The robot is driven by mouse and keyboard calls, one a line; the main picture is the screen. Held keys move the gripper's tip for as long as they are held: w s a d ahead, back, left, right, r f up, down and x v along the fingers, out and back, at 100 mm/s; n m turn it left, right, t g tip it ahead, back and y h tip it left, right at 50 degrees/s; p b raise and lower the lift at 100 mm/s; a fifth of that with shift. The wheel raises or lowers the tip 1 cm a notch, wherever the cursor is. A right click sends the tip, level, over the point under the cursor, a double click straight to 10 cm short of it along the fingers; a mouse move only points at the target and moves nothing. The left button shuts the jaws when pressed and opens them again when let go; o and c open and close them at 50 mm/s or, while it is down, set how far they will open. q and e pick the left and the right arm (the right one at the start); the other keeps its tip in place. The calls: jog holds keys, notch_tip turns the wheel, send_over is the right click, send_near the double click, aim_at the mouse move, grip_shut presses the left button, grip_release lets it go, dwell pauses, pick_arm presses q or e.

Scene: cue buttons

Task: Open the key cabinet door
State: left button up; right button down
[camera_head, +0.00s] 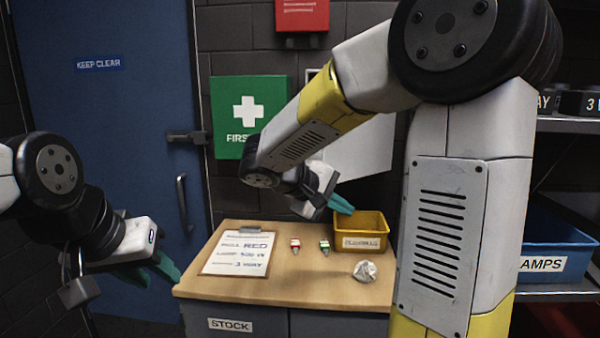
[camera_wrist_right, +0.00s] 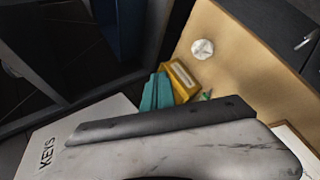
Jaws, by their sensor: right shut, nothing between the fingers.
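The key cabinet (camera_head: 368,150) is a pale grey box on the dark brick wall, largely hidden behind my right arm in the head view. In the right wrist view its pale panel, marked KEYS (camera_wrist_right: 48,152), shows at the lower left. I cannot tell whether its door stands ajar. My right gripper (camera_head: 335,198) has teal fingers and is shut and empty, low in front of the cabinet and above the yellow bin; its fingers also show in the right wrist view (camera_wrist_right: 157,92). My left gripper (camera_head: 152,271) is at the bench's left edge, fingers partly hidden.
The wooden bench (camera_head: 225,283) holds a clipboard (camera_head: 238,252), a red and a green small item, a yellow bin (camera_head: 362,242) and a crumpled white ball (camera_head: 365,271). A green first-aid sign (camera_head: 225,105) is left of the cabinet.

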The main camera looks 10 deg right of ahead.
jog(key=w+a+r+n+t+h, duration=0.3)
jog(key=w+a+t, duration=0.5)
jog(key=w+a, duration=0.5)
jog(key=w+d, duration=0.4)
jog(key=d, duration=0.5)
jog(key=shift+d+r, duration=0.2)
jog(key=shift+d, duration=0.15)
